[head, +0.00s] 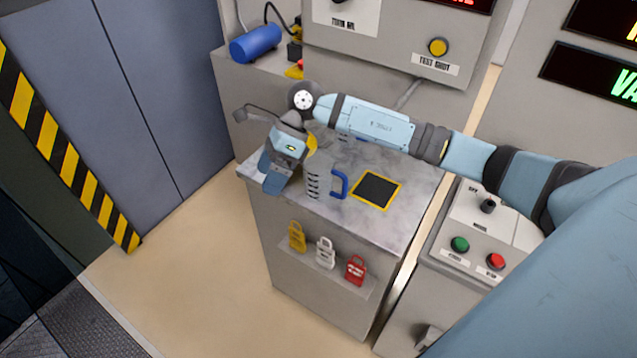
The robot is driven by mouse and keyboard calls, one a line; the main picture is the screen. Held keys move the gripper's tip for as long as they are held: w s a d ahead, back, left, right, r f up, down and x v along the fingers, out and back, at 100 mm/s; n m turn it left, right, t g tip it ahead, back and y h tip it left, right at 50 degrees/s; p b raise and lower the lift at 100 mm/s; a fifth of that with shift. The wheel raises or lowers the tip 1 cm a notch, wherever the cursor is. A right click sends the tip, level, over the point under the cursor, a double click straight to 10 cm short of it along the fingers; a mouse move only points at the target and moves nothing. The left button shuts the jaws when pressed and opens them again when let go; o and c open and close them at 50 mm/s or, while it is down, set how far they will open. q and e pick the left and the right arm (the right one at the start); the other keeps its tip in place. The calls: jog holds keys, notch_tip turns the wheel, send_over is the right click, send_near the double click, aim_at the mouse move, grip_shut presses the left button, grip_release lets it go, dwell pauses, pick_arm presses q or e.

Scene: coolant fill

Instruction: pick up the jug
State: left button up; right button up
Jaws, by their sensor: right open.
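The jug (341,184) stands upright on the grey metal cabinet top (408,186). Its blue handle and dark level marks show clearly, while its body looks see-through and is hard to make out. The handle is on the jug's right side. My right gripper (275,182) is just left of the jug's marks, pointing down over the left front edge of the cabinet top. It is open, with no thing seen between its fingers. I cannot tell whether it touches the jug. My left gripper is out of view.
A black square with a yellow border (377,190) lies right of the jug. Yellow, white and red padlocks (326,253) hang on the cabinet front. A control box with green and red buttons (460,244) is to the right. A blue cylinder (255,43) lies behind.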

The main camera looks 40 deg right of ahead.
jog(key=w+d+r+t+h+b, duration=0.1)
jog(key=w+d+r+h, duration=0.2)
jog(key=d, duration=0.4)
jog(key=w+d+r+h, duration=0.15)
jog(key=d+h, duration=0.25)
jog(key=d, duration=0.4)
jog(key=p, duration=0.1)
send_over(320, 159)
jog(key=shift+n+h, duration=0.3)
jog(key=shift+h, duration=0.1)
notch_tip(320, 159, down, 7)
jog(key=shift+w+d+f, duration=0.1)
jog(key=shift+w, duration=0.05)
jog(key=shift+f+p, duration=0.9)
jog(key=shift+f, duration=1.85)
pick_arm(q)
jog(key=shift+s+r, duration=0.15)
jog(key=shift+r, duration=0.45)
pick_arm(e)
jog(key=c, duration=1)
jog(key=shift+r, duration=0.1)
